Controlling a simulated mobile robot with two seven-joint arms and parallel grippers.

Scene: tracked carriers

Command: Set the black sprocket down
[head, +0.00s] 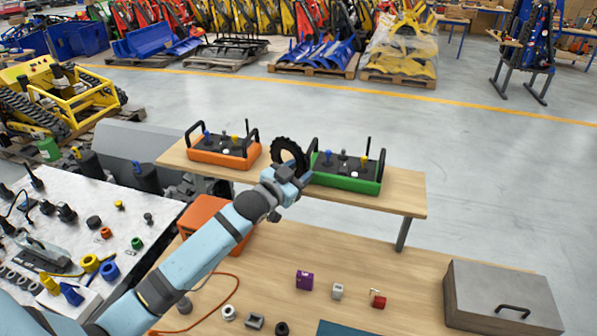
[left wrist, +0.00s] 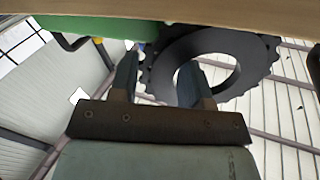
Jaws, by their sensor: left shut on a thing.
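The black sprocket (head: 276,150) is a dark toothed ring with a large central hole. It stands roughly upright in the head view, at the raised wooden shelf (head: 400,199), between an orange control box and a green one. My left gripper (head: 287,176) is shut on its near, lower side and hides part of it. In the left wrist view the sprocket (left wrist: 252,68) lies at the fingertips (left wrist: 157,62), close to the shelf's edge (left wrist: 180,10). Whether it touches the shelf cannot be told. My right gripper is not in view.
The orange control box (head: 222,161) is left of the sprocket, and the green control box (head: 345,185) is close on its right. Both have black handles. The shelf's right end is bare. Below, the workbench (head: 400,270) carries small parts and a grey metal case (head: 500,290).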

